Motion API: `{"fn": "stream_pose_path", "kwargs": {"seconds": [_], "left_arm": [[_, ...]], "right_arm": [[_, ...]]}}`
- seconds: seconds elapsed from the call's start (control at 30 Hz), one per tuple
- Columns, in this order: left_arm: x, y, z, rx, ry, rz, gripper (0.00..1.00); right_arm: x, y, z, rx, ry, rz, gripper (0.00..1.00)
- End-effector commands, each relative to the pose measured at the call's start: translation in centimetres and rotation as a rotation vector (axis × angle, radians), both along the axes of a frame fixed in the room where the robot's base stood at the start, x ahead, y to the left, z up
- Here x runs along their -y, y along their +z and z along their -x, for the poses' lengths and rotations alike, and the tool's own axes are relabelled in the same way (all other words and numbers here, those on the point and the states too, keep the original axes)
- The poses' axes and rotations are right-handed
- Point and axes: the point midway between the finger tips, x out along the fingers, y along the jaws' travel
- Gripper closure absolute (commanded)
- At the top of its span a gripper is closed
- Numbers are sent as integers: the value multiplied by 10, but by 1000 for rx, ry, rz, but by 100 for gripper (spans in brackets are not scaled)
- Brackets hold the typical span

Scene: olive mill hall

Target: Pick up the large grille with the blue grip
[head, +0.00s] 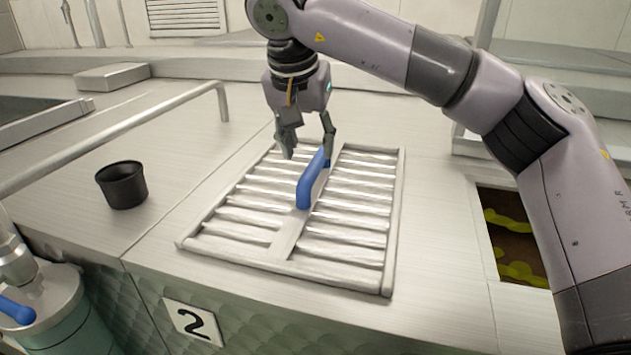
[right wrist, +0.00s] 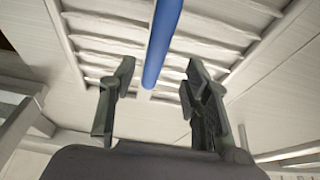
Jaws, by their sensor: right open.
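The large grille (head: 345,250) is a pale slatted metal frame lying flat on the steel worktop. Its blue grip (head: 308,186) stands up along the middle bar. My right gripper (head: 308,155) is open above the far end of the blue grip. In the right wrist view the blue grip (right wrist: 163,40) runs down the picture to between the two open fingers (right wrist: 158,92), apart from both. The grille's slats (right wrist: 215,38) show behind it there. In the head view a finger partly overlaps the grip's far end. My left gripper does not show.
A black cup (head: 122,186) stands on the worktop left of the grille. A rail (head: 120,130) runs along the left. A rectangular opening (head: 512,235) with brown and yellow-green contents is at the right.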

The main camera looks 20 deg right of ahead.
Motion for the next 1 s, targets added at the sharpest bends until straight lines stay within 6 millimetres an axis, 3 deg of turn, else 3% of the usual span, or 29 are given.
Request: {"fn": "stream_pose_path", "kwargs": {"seconds": [0.1,0.3,0.5,0.7,1.0], "left_arm": [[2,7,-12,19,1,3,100],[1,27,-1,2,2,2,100],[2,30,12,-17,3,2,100],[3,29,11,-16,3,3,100],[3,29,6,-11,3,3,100]], "right_arm": [[3,-5,-2,-2,-2,1,56],[14,-30,-9,-4,0,1,56],[16,-49,-14,0,-1,0,56],[16,-50,-15,1,0,-1,56],[16,-50,-15,1,0,-1,75]]}}
